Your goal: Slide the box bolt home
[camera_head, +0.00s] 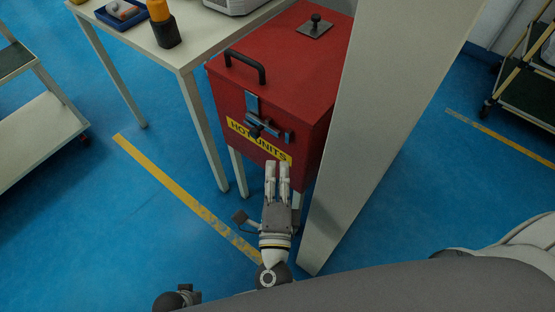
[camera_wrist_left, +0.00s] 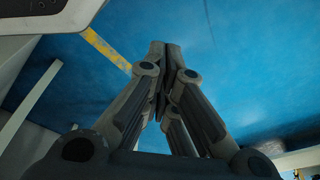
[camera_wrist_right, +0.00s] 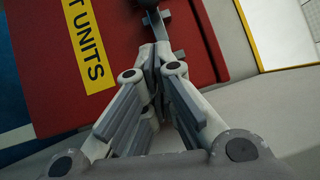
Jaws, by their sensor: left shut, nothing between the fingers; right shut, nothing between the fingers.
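The red box (camera_head: 265,90) has a yellow "HOT UNITS" label (camera_head: 240,128) on its front. The box bolt (camera_head: 273,130) is a blue-grey bar with a dark knob, lying across the front below a blue-grey hasp (camera_head: 252,103). Part of the bolt shows at the top of the right wrist view (camera_wrist_right: 166,17), partly cut off. My right gripper (camera_head: 278,164) is shut and empty, just below the label, with its tips pointing at the box front and apart from the bolt in the head view. My left gripper (camera_wrist_left: 157,48) is shut and empty above the blue floor.
The box lid carries a black handle (camera_head: 246,64) and a knob on a plate (camera_head: 315,25). A pale upright panel (camera_head: 380,110) stands close on the right. A white table (camera_head: 180,50) with a blue tray (camera_head: 122,13) is at left.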

